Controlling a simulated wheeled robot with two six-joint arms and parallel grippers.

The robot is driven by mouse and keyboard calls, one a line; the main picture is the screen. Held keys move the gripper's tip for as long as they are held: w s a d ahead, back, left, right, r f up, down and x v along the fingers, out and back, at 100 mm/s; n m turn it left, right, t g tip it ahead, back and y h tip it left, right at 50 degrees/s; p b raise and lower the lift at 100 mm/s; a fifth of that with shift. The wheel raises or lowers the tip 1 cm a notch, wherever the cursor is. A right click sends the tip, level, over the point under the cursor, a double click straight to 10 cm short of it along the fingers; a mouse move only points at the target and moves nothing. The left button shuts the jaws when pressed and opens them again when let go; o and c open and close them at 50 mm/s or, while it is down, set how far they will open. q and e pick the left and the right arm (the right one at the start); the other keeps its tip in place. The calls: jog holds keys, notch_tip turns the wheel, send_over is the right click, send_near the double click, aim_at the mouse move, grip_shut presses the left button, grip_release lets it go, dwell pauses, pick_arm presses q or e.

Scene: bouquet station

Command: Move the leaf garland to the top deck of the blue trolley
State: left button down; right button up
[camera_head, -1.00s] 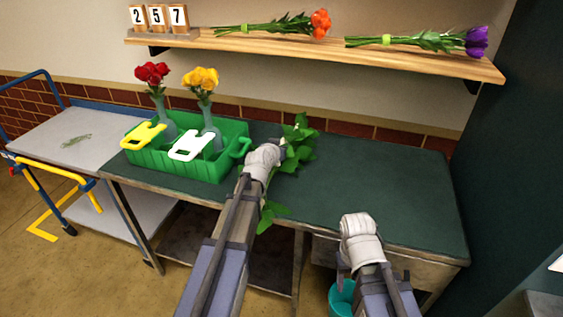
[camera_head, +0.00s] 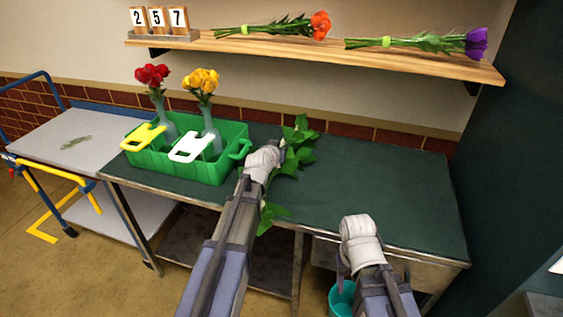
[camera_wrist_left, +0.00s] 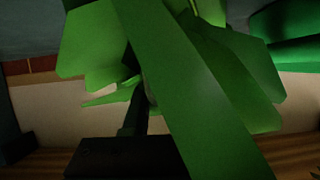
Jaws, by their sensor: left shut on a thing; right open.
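The leaf garland (camera_head: 303,139) is a strand of broad green leaves at the middle of the dark green bench. My left gripper (camera_head: 281,148) is shut on it, and some leaves hang below the wrist over the bench's front edge. In the left wrist view the garland's leaves (camera_wrist_left: 195,90) fill most of the picture and hide the fingers. The blue trolley stands at the far left, and its grey top deck (camera_head: 70,137) holds a small green sprig. My right gripper (camera_head: 345,270) is open near the bench's front edge; its fingertips are hard to see.
A green crate (camera_head: 203,168) with red and yellow flowers in vases and yellow and white handled items stands between the garland and the trolley. A wooden shelf (camera_head: 420,62) above holds two bouquets and number blocks (camera_head: 158,18). The bench's right part is clear.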

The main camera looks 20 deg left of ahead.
pick_arm(q)
notch_tip(320, 180, up, 12)
jog(key=p, duration=1.1)
jog(key=shift+f, duration=0.25)
